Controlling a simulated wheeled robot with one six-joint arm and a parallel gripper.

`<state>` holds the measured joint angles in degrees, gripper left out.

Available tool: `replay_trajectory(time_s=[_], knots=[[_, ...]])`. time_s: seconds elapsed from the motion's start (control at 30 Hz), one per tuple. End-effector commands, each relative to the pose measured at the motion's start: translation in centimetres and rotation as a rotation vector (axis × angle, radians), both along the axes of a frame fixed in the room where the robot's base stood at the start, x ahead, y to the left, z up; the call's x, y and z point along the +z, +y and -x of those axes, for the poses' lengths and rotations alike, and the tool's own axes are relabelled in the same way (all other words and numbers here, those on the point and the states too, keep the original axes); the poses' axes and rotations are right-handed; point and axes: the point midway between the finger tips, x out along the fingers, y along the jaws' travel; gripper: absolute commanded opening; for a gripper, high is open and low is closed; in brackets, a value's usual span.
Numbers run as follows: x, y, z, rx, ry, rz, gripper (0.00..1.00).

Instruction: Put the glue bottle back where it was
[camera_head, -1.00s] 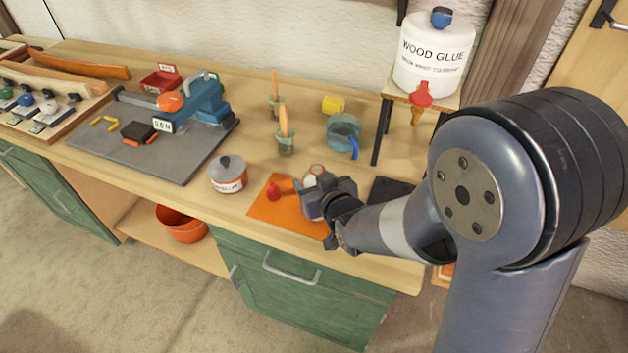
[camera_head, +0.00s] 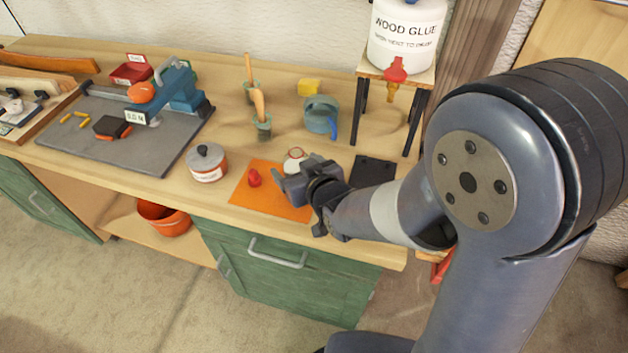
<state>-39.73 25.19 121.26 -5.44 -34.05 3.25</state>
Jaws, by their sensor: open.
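A large white container labelled WOOD GLUE (camera_head: 405,42), with a red tap (camera_head: 396,70), stands on a small raised stand at the back right. No separate glue bottle can be made out for certain. A small red piece (camera_head: 254,177) sits on the orange mat (camera_head: 262,200). A pale round thing with a red ring (camera_head: 293,160) shows just behind my gripper; its lower part is partly hidden, and I cannot tell what it is. My gripper (camera_head: 283,180) is open, low over the right side of the mat, right of the red piece and apart from it.
A lidded pot (camera_head: 207,165) stands left of the mat. A dark plate (camera_head: 372,172) lies to the right.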

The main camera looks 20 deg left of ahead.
Motion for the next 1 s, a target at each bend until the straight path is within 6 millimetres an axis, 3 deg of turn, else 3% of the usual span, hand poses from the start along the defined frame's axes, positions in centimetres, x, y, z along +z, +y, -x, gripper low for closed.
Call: replay_trajectory(time_s=[0.6,1.0], knots=[[3.3,-5.4,5.8,0.0,0.0,-0.001,0.76],[3.7,-6.2,6.7,0.0,0.001,0.001,0.76]])
